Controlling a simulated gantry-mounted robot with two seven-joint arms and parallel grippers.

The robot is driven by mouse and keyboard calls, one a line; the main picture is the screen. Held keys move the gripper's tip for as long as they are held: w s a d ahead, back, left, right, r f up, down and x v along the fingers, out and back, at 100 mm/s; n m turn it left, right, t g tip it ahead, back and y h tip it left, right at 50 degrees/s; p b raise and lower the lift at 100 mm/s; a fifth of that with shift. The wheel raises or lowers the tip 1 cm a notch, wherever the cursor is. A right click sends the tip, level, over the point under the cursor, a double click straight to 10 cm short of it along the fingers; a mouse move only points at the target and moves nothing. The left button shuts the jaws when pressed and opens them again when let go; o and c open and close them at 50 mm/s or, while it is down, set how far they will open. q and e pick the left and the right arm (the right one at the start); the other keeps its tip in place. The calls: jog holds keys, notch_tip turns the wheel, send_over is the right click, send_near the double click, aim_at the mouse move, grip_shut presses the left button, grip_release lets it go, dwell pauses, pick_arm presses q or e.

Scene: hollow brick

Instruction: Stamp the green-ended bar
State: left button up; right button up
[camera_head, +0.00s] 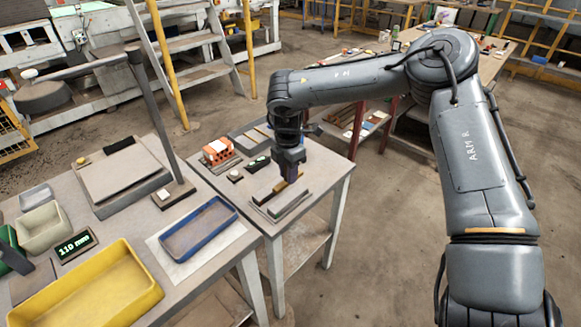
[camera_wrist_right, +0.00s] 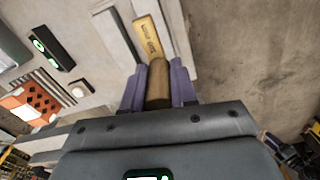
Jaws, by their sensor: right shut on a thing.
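My right gripper (camera_head: 290,170) is over the smaller table. The right wrist view shows its two purple fingers shut on a brown rounded piece (camera_wrist_right: 158,85). Just beyond that piece is a yellow brass-like block (camera_wrist_right: 150,38) with dark marks; I cannot tell whether the two are joined. The yellow block also shows below the gripper in the head view (camera_head: 279,187). It lies at a long grey fixture (camera_head: 284,208). No green end is visible on any bar. My left gripper is not in view.
An orange block with holes (camera_head: 216,150), a small display (camera_head: 257,163) and a white button (camera_head: 235,176) stand left of the gripper. The left table holds a blue tray (camera_head: 222,208), a yellow bin (camera_head: 150,290), a "110 mm" display (camera_head: 76,246) and an upright post (camera_head: 160,120).

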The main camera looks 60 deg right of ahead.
jog(key=b, duration=0.3)
send_over(289, 197)
jog(key=shift+a+f, duration=0.1)
jog(key=shift+f, duration=2.2)
jog(key=shift+f+b, duration=0.35)
jog(key=shift+f, duration=0.05)
jog(key=shift+f, duration=0.25)
jog(key=shift+f+b, duration=0.25)
jog(key=shift+b, duration=0.1)
jog(key=shift+f, duration=0.1)
